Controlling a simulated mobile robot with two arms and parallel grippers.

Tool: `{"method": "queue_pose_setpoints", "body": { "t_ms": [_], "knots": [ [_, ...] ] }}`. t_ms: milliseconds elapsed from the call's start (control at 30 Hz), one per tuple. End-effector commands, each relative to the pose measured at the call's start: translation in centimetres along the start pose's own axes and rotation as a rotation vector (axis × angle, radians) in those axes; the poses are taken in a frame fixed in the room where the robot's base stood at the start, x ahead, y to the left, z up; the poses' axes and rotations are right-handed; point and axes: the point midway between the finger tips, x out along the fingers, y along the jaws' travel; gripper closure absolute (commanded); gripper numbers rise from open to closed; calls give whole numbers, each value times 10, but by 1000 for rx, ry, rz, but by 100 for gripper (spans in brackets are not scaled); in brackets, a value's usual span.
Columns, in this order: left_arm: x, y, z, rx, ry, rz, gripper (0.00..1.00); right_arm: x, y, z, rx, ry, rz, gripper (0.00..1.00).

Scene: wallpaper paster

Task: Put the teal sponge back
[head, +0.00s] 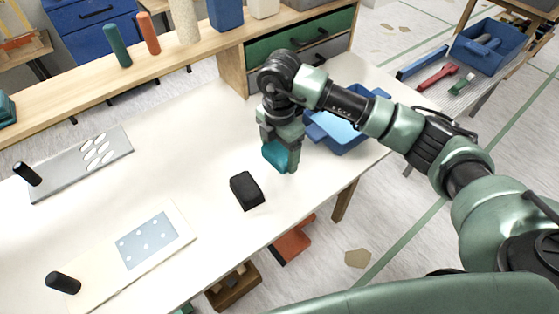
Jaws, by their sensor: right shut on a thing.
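The teal sponge (275,154) is between the fingers of my right gripper (281,155), which is shut on it and points down over the right part of the white table (190,120). Whether the sponge touches the tabletop cannot be told. A blue tray (345,147) with a pale blue inside stands just right of and behind the gripper, partly hidden by my right arm. My left gripper is not in view.
A black block (246,190) lies in front of the sponge. A grey perforated plate (85,162) and a pale board with a blue dotted panel (148,240) lie at left. A wooden shelf (170,60) with upright rolls runs along the back.

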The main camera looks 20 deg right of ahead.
Motion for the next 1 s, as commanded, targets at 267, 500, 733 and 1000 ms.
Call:
{"method": "queue_pose_setpoints", "body": {
  "t_ms": [267,500,733,1000],
  "knots": [
    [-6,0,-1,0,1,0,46,32,-1,-1,0,2,-4,65],
    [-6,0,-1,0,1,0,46,39,0,0,-1,0,0,65],
    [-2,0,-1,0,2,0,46,45,0,-1,-1,1,0,65],
    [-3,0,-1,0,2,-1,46,44,0,-1,-1,1,0,2]
  ]
}}
